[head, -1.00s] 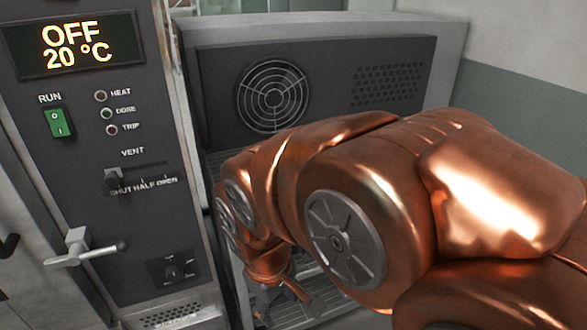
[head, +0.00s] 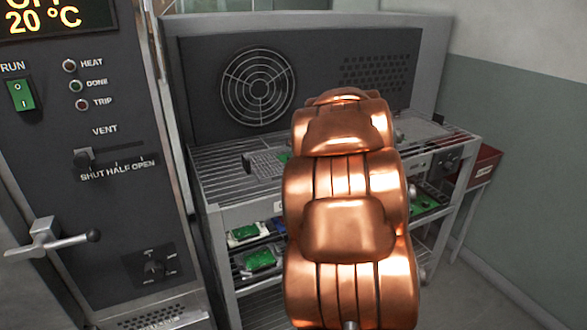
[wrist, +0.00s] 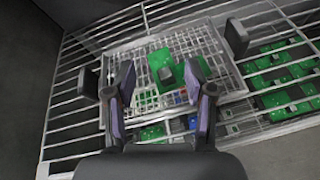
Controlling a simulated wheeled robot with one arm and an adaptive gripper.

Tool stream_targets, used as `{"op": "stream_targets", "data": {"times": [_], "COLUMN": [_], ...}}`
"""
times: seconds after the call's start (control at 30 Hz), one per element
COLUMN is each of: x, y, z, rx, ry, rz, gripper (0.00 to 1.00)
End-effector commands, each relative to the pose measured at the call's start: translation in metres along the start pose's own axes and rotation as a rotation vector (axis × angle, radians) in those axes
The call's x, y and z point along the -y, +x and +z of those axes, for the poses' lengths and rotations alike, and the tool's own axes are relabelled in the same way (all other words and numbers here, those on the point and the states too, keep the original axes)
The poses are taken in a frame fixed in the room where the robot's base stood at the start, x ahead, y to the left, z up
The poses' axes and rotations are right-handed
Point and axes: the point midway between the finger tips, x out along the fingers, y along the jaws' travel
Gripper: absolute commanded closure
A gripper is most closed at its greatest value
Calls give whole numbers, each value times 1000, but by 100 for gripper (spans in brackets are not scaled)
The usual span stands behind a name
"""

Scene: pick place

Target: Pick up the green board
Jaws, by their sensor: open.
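A green board (wrist: 158,61) with a dark chip on it lies in a wire-mesh tray (wrist: 112,62) on top of a wire rack. In the head view only a sliver of the green board (head: 283,158) shows, beside my arm; the mesh tray (head: 263,166) is partly hidden too. My gripper (wrist: 160,73) is open and empty in the wrist view, its two fingers apart on either side of the board's image. It appears above the board, with the exact gap unclear. My arm hides the gripper in the head view.
The wire rack (head: 209,200) has lower shelves with more green boards (head: 261,260). Dark upright pieces stand at the tray's left (wrist: 88,83) and right (wrist: 236,38).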

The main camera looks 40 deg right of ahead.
Motion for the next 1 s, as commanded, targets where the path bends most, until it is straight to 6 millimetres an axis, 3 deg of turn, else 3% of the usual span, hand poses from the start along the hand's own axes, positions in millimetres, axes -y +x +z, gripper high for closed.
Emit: {"op": "stream_targets", "data": {"times": [0.1, 0.3, 0.77, 1.0], "x": [14, 16, 11, 6], "y": [9, 13, 41, 64], "z": [-18, -31, -36, -42], "rx": [-17, -25, -28, -27], "ry": [-171, -310, -321, -319], "rz": [81, 165, 173, 174], "gripper": [46, 46, 46, 46]}}
